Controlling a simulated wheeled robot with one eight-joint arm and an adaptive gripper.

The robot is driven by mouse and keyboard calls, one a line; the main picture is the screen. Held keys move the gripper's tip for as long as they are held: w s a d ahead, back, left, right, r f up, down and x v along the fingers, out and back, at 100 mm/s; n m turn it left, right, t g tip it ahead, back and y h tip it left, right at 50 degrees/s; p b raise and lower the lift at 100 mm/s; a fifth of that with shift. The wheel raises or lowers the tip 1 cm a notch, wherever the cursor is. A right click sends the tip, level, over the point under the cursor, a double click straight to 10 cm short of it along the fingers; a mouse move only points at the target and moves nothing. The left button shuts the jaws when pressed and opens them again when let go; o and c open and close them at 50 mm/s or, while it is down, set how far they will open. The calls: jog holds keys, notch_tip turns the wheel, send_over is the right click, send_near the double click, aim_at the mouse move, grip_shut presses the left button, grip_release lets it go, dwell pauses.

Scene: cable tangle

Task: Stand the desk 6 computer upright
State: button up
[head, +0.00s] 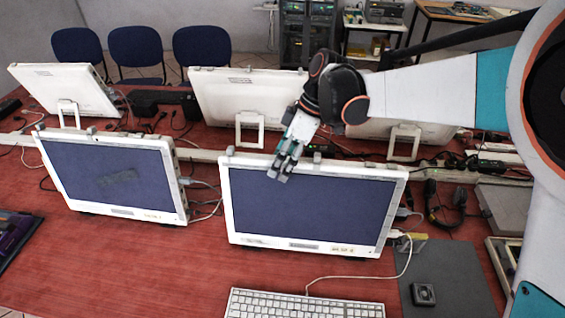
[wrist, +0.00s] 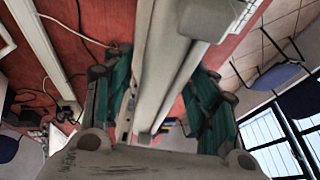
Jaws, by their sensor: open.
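A white all-in-one computer (head: 305,207) with a dark screen stands front right on the red desk, leaning back slightly. No readable label shows which computer is desk 6. My gripper (head: 283,168) is at its top edge, left of the middle, with the fingers pointing down and covering a little of the frame. In the wrist view my gripper (wrist: 165,75) has its green fingers apart, with the computer's pale casing (wrist: 157,60) running between them. I cannot tell whether either finger touches it.
Another computer (head: 112,178) stands to the left, and several more stand behind. A white keyboard (head: 305,304) and a grey mat (head: 455,280) with a small dark device (head: 423,294) lie in front. Loose cables (head: 432,205) lie around the desk.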

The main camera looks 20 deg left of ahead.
jog(key=shift+c, duration=0.3)
grip_shut()
jog(key=shift+t+y, duration=0.3)
jog(key=shift+t, duration=0.5)
jog(key=s, duration=0.1)
jog(key=s+d+p, duration=0.1)
jog(key=s, duration=0.3)
jog(key=shift+d+r, duration=0.15)
jog(key=shift+r, duration=0.2)
jog(key=shift+o, duration=0.3)
grip_release()
jog(key=shift+r, duration=0.1)
